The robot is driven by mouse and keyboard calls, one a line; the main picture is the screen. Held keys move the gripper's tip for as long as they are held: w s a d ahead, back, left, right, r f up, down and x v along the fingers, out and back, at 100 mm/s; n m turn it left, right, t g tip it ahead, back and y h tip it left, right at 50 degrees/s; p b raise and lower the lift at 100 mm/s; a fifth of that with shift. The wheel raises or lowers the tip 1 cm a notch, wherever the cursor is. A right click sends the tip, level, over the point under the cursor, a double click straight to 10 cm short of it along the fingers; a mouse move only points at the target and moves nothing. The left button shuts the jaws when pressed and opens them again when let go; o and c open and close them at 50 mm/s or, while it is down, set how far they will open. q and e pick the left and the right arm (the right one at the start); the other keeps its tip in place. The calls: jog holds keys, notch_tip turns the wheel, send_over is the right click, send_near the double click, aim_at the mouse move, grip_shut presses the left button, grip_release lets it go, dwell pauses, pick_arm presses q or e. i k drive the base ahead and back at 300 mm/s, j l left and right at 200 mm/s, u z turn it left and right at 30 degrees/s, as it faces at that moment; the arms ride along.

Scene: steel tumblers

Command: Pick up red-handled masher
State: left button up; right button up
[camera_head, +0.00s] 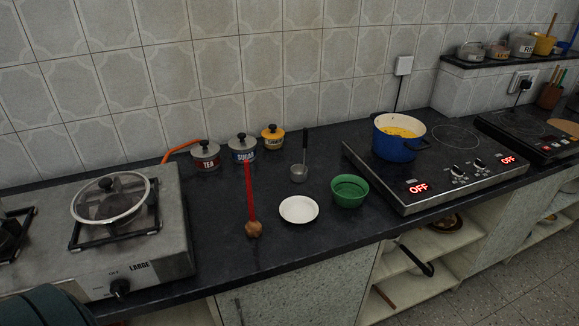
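The red-handled masher (249,200) lies on the dark counter left of the white plate. Its long red handle points toward the wall, with its far end at the sugar canister. Its brown rounded head is at the near end, close to the counter's front edge. Nothing covers it. Neither my left nor my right gripper shows in the head view.
A stove (165,240) with a lidded pan stands left. The white plate (299,210), green bowl (349,191) and steel ladle (302,165) are to the right. Canisters, including the sugar canister (243,148), stand behind. A blue pot (398,142) sits on the cooktop (425,193).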

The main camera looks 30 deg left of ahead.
aim_at(253, 229)
jog(key=i+j+u, duration=0.1)
jog(key=u, duration=1.1)
